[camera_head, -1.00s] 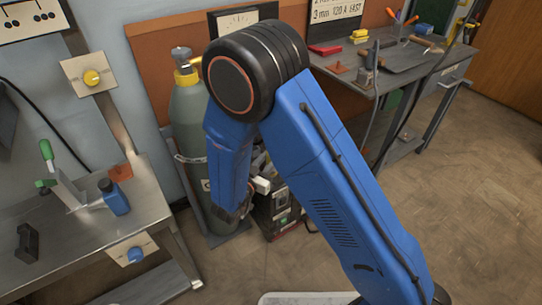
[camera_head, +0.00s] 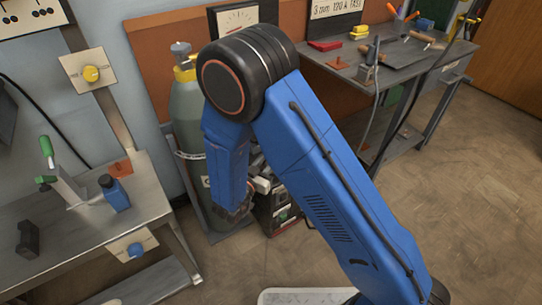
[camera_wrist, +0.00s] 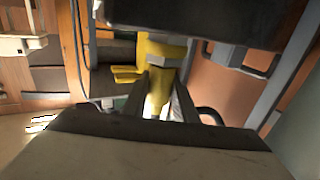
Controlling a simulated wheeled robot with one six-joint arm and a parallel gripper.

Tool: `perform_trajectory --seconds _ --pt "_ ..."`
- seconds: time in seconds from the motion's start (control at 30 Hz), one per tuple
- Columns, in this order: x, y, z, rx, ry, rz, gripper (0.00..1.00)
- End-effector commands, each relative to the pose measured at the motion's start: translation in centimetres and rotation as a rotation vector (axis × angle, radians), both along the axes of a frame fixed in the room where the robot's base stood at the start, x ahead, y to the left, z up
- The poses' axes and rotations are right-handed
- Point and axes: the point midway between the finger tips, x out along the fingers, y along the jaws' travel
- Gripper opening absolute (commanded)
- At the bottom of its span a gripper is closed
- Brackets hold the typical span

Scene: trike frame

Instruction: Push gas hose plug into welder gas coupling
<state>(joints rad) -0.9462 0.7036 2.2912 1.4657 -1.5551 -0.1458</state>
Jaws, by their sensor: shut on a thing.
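In the wrist view my gripper (camera_wrist: 163,84) has its two dark fingers closed on a yellow piece (camera_wrist: 157,97), which looks like the gas hose plug. More yellow shows beyond the fingertips, up to a large dark body across the top. I cannot tell where the plug ends or whether it touches the coupling. In the head view the welder (camera_head: 283,211), a dark and red box, stands on the floor beside the grey gas cylinder (camera_head: 187,112). My blue arm covers part of it. The coupling and the gripper tips cannot be made out there.
A metal bench (camera_head: 80,240) with a blue bottle (camera_head: 115,194) and a green-handled clamp (camera_head: 47,150) is at the left. A second bench (camera_head: 400,62) with tools stands at the back right. The floor (camera_head: 470,200) at the right is clear.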

Motion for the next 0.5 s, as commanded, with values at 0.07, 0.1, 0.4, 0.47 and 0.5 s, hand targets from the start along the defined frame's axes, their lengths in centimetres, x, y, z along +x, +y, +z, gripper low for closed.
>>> perform_trajectory --seconds 0.07,0.1,0.4,0.47,0.5 --pt "0.00 0.01 0.00 0.000 0.000 0.000 0.40" --pt "0.00 0.01 0.00 0.000 0.000 0.000 0.47" --pt "-0.06 0.04 -0.01 0.000 0.000 0.000 0.47" --pt "-0.23 0.18 -0.02 0.000 0.000 0.001 0.47" --pt "-0.43 0.33 -0.01 0.000 0.000 0.002 0.47"
